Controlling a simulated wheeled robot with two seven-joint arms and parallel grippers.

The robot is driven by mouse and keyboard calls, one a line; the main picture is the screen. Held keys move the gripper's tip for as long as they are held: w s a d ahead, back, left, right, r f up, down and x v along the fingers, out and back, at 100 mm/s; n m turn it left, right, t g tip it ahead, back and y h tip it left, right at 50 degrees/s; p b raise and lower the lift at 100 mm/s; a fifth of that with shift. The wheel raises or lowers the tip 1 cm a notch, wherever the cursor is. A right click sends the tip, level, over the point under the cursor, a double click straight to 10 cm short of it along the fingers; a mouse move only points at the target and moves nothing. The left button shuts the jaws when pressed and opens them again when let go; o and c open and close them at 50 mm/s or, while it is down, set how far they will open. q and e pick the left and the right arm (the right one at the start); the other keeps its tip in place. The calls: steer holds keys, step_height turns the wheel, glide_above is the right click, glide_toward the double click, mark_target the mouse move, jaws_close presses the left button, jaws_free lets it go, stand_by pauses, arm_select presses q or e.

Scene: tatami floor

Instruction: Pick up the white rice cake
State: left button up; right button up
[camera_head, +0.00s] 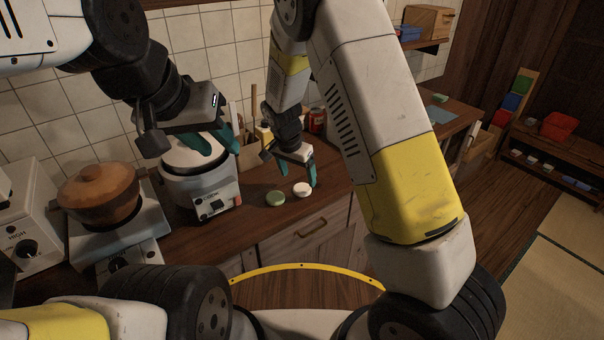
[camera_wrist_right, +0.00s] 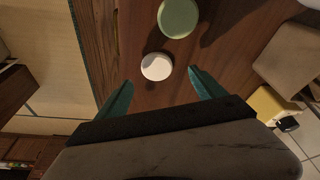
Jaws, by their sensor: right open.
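The white rice cake (camera_head: 301,189) is a small round disc lying flat on the wooden counter near its front edge. In the right wrist view the white rice cake (camera_wrist_right: 156,66) lies just beyond and between the two teal fingertips. A similar green disc (camera_head: 276,198) lies beside it, and in the wrist view that green disc (camera_wrist_right: 178,18) is farther from the fingers. My right gripper (camera_head: 300,172) is open and empty above the white cake; the wrist view shows its spread fingers (camera_wrist_right: 161,79). My left gripper (camera_head: 220,148) is open and empty in front of the white cooker.
A white rice cooker (camera_head: 210,193) stands left of the discs, and a brown lidded pot (camera_head: 97,190) sits on a burner (camera_head: 117,232) farther left. A red can (camera_head: 317,121) is behind my right gripper. The counter front (camera_head: 320,202) around the discs is clear.

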mark_target(302, 188)
steer(key=x, duration=0.4)
steer(key=shift+s+d, duration=0.15)
steer(key=shift+s, duration=0.15)
steer(key=shift+w+f, duration=0.15)
steer(key=shift+f, duration=0.4)
steer(key=c, duration=1.5)
steer(key=shift+o, duration=0.2)
steer(key=shift+r, duration=0.1)
